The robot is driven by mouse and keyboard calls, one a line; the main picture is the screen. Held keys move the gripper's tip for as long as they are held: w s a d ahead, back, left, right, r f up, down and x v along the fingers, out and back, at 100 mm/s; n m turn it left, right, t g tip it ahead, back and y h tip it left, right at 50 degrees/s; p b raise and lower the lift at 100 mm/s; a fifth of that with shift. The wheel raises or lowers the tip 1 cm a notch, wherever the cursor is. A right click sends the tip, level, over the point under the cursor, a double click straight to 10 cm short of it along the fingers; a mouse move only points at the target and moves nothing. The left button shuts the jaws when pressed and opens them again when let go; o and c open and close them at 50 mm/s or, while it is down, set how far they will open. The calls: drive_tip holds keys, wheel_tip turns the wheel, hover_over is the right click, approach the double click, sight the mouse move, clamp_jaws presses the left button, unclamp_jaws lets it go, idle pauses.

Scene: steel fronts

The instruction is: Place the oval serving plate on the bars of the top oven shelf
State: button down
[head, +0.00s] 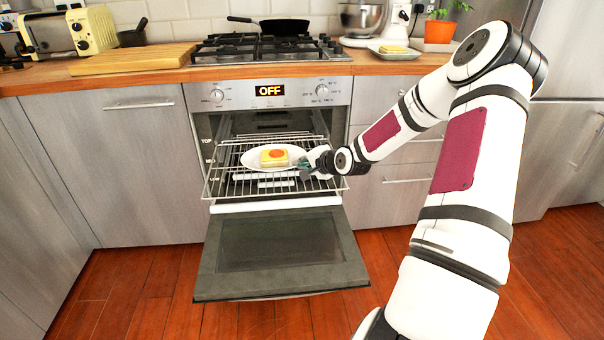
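The white oval serving plate (250,160) is over the pulled-out wire shelf (215,186) of the open oven. A yellow, bread-like piece with an orange-red top (274,157) lies on it. The plate looks level; I cannot tell whether it rests on the bars or is slightly above them. My gripper (305,170) is at the plate's right rim, over the right part of the shelf. Its fingers are small and dark here, and I cannot tell whether they are closed on the rim. The oven's left side is marked with level labels, TOP uppermost.
The oven door (280,245) is folded down below the shelf. The oven display (270,90) reads OFF. On the worktop are a hob with a black pan (285,26), a wooden board (133,59), a toaster (70,32) and a small plate with yellow food (394,50).

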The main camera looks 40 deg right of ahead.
wheel_tip(320, 180, down, 3)
drive_tip(key=shift+a+r+b, duration=0.1)
drive_tip(key=shift+r+b, duration=0.05)
drive_tip(key=shift+b, duration=0.4)
drive_tip(key=c, duration=2.1)
unclamp_jaws()
